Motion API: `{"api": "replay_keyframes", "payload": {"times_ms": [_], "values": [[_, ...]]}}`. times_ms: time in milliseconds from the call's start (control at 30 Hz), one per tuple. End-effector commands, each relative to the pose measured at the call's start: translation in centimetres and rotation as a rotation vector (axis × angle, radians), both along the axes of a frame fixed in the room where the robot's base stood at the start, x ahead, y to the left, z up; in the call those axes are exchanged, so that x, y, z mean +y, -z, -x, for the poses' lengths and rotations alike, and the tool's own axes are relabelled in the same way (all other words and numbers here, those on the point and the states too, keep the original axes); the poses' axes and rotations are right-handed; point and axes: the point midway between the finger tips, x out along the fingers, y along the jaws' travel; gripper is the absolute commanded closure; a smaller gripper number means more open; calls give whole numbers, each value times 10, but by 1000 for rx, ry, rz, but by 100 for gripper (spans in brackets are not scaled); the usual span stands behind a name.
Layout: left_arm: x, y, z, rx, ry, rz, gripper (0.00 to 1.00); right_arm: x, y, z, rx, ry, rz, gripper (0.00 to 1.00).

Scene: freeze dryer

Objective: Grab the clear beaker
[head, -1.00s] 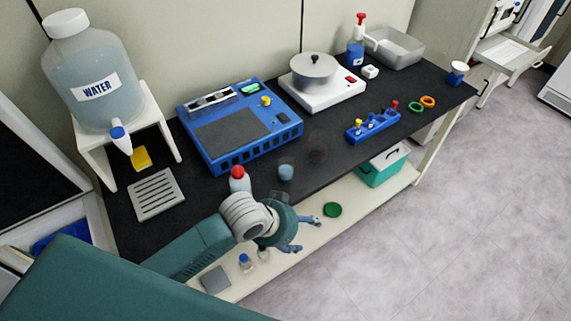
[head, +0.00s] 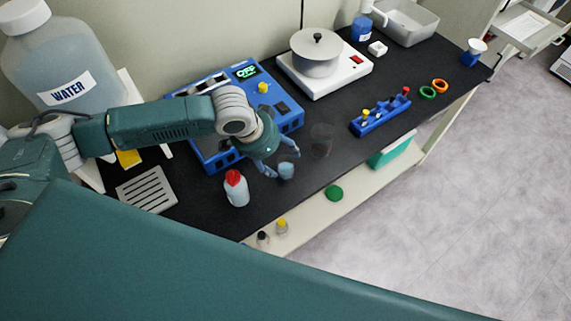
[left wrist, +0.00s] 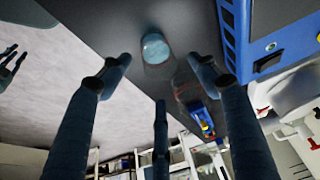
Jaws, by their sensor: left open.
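A clear, nearly invisible beaker (head: 322,138) stands on the black bench top, right of the blue device. It also shows in the left wrist view (left wrist: 188,85). A small clear vessel with pale blue contents (head: 286,171) stands nearer the front edge; the left wrist view shows it too (left wrist: 155,48). My left gripper (head: 279,158) is open and empty. Its fingers are close to the blue-filled vessel, left of the clear beaker. In the left wrist view its fingers (left wrist: 160,80) are spread. Part of my right gripper (left wrist: 12,65) shows at the far left there, its opening unclear.
A red-capped bottle (head: 236,188) stands just left of my gripper. The blue device (head: 291,112) is behind it. A blue rack (head: 379,118), green and orange rings (head: 439,86) and a hotplate with a pot (head: 316,55) lie farther right and back. The bench's front edge is close.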

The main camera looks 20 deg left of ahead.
Motion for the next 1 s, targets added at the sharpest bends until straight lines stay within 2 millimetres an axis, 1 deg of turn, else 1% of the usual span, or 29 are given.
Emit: {"api": "replay_keyframes", "payload": {"times_ms": [33, 100, 200, 267, 433, 533, 633, 833, 867, 900, 967, 1000], "values": [[-1, 5, -2, 0, 0, -1, 39, -1, -2, 6, 9, -1, 2, 74], [-3, 12, -4, -2, 1, 0, 39, -4, -2, 12, 17, -1, 5, 74], [-4, 17, -6, -1, 0, -2, 39, -7, -4, 14, 21, -2, 9, 74], [-6, 22, -7, -1, 1, -1, 39, -8, -7, 12, 17, -2, 10, 74], [-11, 46, -11, -1, 1, -3, 39, -8, -21, -3, -4, -2, 9, 74], [-14, 59, -15, -2, 0, -1, 39, -7, -22, -9, -15, -1, 7, 74], [-15, 65, -17, -2, 1, -2, 39, -8, -23, -9, -15, 0, 8, 74], [-15, 66, -17, -3, 1, -1, 39, -8, -22, -7, -10, 1, 9, 74], [-15, 66, -17, -3, 1, -1, 40, -8, -22, -6, -9, 1, 9, 74], [-15, 66, -17, -3, 1, -1, 48, -8, -22, -6, -8, 1, 9, 74], [-15, 66, -17, -3, 1, -1, 60, -8, -22, -4, -6, 1, 9, 74], [-15, 66, -17, -3, 1, -1, 68, -8, -21, -3, -5, 1, 9, 74]]}}
